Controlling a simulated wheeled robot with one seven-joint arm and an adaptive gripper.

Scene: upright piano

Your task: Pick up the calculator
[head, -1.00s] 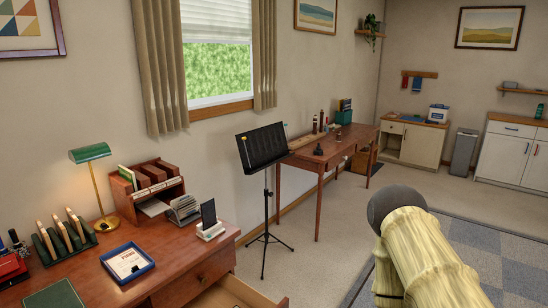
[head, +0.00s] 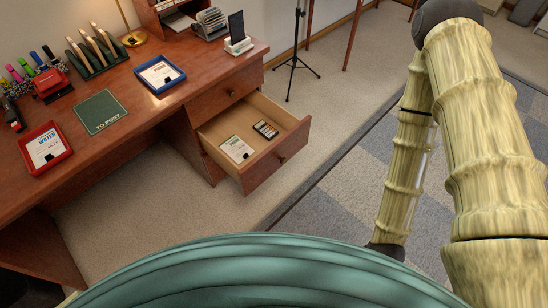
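A small dark calculator (head: 265,129) with light keys lies in the open desk drawer (head: 287,147), towards its back right. It lies apart from a pale notepad or card (head: 237,149) in the same drawer. Both lie flat on the drawer's bottom. My arm's links stand on the right of the head view, well apart from the drawer. My gripper does not show, so its state cannot be seen.
The wooden desk (head: 180,105) holds a blue tray (head: 160,75), a green mat (head: 98,112), a red tray (head: 46,148) and a phone on a stand (head: 238,32). A music stand (head: 292,65) stands behind the drawer. The carpet (head: 146,195) before the desk is clear.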

